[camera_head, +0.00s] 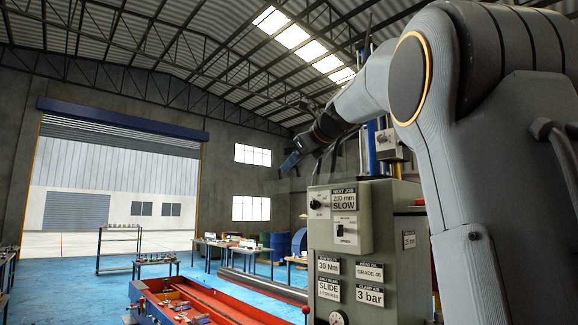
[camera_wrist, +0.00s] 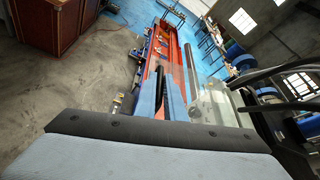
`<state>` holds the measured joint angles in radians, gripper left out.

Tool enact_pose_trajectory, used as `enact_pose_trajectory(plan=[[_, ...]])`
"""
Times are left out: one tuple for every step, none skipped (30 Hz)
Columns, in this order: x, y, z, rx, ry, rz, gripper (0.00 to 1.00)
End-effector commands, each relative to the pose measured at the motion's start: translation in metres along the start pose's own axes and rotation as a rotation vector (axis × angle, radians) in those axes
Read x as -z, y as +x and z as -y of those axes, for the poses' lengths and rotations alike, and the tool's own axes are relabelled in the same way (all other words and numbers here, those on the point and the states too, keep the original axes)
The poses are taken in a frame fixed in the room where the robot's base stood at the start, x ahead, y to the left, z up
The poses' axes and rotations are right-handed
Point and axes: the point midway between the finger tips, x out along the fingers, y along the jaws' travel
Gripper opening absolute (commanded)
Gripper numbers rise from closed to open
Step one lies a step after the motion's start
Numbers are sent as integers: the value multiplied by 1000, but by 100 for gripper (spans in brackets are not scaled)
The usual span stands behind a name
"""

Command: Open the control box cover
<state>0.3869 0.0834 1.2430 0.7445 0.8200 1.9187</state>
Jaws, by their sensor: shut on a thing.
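The control box (camera_head: 323,233) is a grey-green panel on the front of a machine cabinet. It carries a black knob, a small switch and a "NEXT JOB 200 mm SLOW" label, and its face is uncovered. A faint clear pane (camera_head: 290,183), which looks like the cover, stands out to the left of the box. It also shows in the wrist view (camera_wrist: 214,106), right of the fingers. My gripper (camera_head: 289,162) is at the pane's upper part, left of and above the box. Its blue fingers (camera_wrist: 162,88) are shut on the cover; the exact contact is hard to see.
The cabinet (camera_head: 385,270) stands close below my arm. A red tray-like bench (camera_head: 225,308) lies at the lower left. Work tables (camera_head: 215,242) and blue drums (camera_head: 280,243) stand farther back. Space left of my gripper is clear.

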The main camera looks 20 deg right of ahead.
Motion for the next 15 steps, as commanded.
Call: enact_pose_trajectory(plan=[[7,2,6,12,2,-10,0],[7,2,6,12,2,-10,0],[8,2,6,12,2,-11,0],[8,2,6,12,2,-11,0],[8,2,6,11,2,-11,0],[8,2,6,11,2,-11,16],[8,2,5,11,2,-10,17],[7,2,5,9,1,-10,17],[6,2,4,8,1,-9,17],[6,2,4,8,1,-8,17],[6,2,4,8,0,-8,17],[5,2,3,6,0,-7,17],[4,2,2,5,-1,-6,17],[4,2,2,5,-1,-6,17],[3,2,1,4,-1,-5,17]])
